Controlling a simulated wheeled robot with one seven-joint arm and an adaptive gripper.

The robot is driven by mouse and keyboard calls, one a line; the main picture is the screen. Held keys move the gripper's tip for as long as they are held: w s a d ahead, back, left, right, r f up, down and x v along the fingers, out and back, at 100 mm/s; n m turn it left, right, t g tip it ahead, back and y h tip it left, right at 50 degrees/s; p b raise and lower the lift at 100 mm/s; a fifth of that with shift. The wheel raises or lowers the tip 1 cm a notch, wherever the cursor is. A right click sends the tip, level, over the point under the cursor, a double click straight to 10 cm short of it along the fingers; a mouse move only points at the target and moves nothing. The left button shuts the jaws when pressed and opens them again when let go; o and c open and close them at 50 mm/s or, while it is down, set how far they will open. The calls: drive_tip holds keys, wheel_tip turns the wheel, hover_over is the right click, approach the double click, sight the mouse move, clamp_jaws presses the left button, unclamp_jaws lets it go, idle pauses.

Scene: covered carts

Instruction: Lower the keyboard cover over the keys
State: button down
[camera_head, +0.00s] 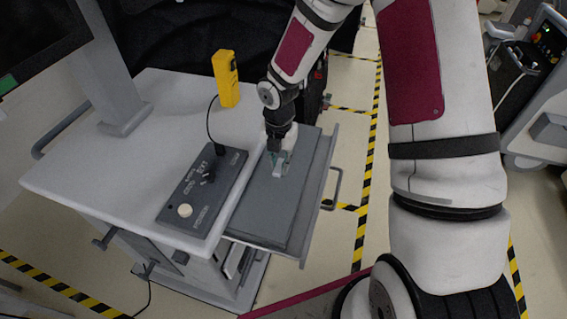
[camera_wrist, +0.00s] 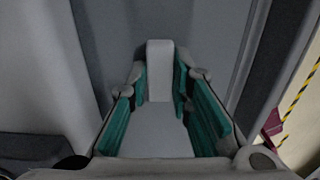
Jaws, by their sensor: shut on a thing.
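The keyboard cover (camera_head: 266,212) is a flat dark grey panel over the pull-out tray on the right side of the cart. It looks lying flat or nearly so; I cannot tell whether a small gap remains under it. No keys show. My gripper (camera_head: 279,162) is over the far half of the cover, shut on its light grey handle. In the wrist view the handle (camera_wrist: 159,65) stands between the green finger pads of my gripper (camera_wrist: 160,88), with the grey cover (camera_wrist: 215,45) around it.
The cart top (camera_head: 95,170) holds a dark control box (camera_head: 203,190) with a knob and a pale button, and a yellow handheld device (camera_head: 226,78) on a cable. A metal side handle (camera_head: 334,190) sticks out right of the tray. Open floor with striped tape (camera_head: 370,170) lies beyond.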

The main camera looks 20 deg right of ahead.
drive_tip(key=shift+w+a+f+b, duration=0.1)
drive_tip(key=shift+f+b, duration=0.25)
drive_tip(key=shift+f, duration=0.5)
drive_tip(key=shift+f, duration=0.1)
drive_tip(key=c, duration=1.4)
unclamp_jaws()
drive_tip(key=shift+o, duration=0.2)
wheel_tip(320, 180, up, 12)
